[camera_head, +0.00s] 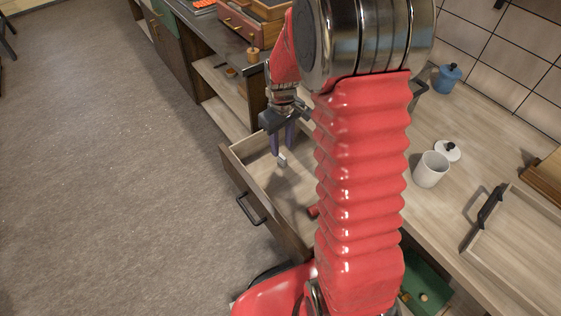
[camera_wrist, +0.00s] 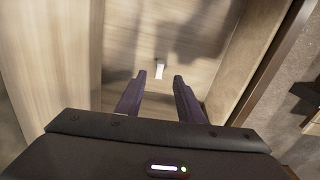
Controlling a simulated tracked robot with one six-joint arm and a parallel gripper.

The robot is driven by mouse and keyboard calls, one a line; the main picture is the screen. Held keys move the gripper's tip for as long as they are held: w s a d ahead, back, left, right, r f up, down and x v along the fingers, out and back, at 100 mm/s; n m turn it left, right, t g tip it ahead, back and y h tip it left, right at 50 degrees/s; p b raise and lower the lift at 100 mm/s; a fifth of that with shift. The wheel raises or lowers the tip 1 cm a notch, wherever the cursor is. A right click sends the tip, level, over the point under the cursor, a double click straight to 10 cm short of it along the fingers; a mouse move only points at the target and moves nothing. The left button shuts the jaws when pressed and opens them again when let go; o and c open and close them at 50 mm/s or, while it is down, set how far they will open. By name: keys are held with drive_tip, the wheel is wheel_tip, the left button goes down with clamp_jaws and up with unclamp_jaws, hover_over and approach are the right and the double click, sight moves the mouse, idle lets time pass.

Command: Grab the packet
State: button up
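A small pale packet-like object (camera_head: 282,161) shows in or just above the open wooden drawer (camera_head: 262,178). In the wrist view the small white piece (camera_wrist: 160,70) appears just beyond the gap between the fingertips, over the drawer's wooden bottom. My gripper (camera_head: 283,148) points down into the drawer, its two dark purple fingers apart. In the wrist view the gripper (camera_wrist: 160,78) is open, with nothing visibly clamped. I cannot tell the exact height between the fingertips and the packet.
A red item (camera_head: 313,211) lies in the drawer, partly hidden by my arm. The drawer's front with its black handle (camera_head: 251,208) faces the open floor. A white mug (camera_head: 430,169), a lid (camera_head: 447,151) and a tray (camera_head: 522,240) stand on the counter at right.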

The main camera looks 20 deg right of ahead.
sight(282, 157)
drive_tip(key=shift+f, duration=2.6)
drive_tip(key=shift+c, duration=0.7)
clamp_jaws()
